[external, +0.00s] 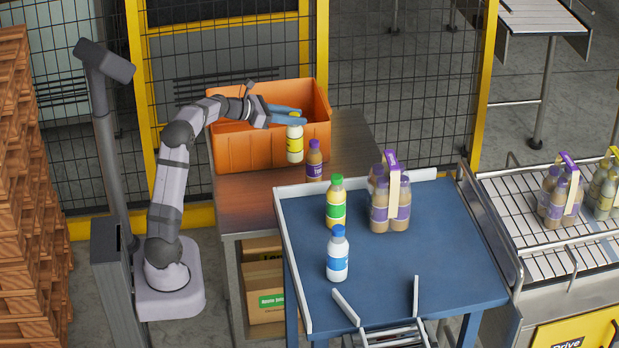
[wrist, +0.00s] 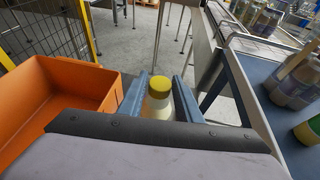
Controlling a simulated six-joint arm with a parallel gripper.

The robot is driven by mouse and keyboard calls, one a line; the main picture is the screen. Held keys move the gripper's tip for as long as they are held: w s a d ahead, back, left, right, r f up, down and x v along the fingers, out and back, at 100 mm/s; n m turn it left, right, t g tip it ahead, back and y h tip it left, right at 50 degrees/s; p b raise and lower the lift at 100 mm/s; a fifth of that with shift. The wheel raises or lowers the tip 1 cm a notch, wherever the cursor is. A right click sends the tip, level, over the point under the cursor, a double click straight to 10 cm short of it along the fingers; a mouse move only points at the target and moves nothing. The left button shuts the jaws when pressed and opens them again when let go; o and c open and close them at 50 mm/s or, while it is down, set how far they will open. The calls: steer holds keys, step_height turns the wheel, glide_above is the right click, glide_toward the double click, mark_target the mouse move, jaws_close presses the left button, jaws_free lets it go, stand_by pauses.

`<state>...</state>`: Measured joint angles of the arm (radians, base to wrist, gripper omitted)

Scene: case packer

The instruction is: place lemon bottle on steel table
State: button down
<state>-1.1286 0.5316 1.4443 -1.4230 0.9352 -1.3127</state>
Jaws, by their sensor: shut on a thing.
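The lemon bottle (external: 294,146) has a yellow cap, a pale body and a yellow label. My gripper (external: 301,116) is shut on it near the cap, and it hangs upright in front of the orange crate's near wall. In the wrist view the bottle (wrist: 158,102) sits between the two blue fingers (wrist: 159,98). The table under the crate, which looks like the steel table (external: 245,205), has a shiny brownish top and grey frame. I cannot tell whether the bottle's base touches it.
The orange crate (external: 235,152) stands close behind the bottle. A purple-capped brown bottle (external: 314,162) stands just to its right. The blue table (external: 425,265) holds a green-capped bottle (external: 336,205), a blue-capped bottle (external: 338,255) and a bottle pack (external: 390,205). The brownish top's front left is clear.

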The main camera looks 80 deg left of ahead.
step_height(320, 180, down, 12)
steer(key=s+a+p, duration=0.1)
steer(key=s+a, duration=0.1)
steer(key=shift+s+a+f+n+y+p, duration=0.2)
steer(key=shift+s+f+n+y+p, duration=0.1)
steer(key=shift+s+p, duration=0.1)
stand_by(0.5)
steer(key=shift+f, duration=0.15)
steer(key=c, duration=1.3)
jaws_free()
steer(key=shift+c, duration=0.2)
steer(key=shift+o, duration=0.3)
steer(key=b+v, duration=0.4)
steer(key=v, duration=0.8)
steer(key=shift+r, duration=0.2)
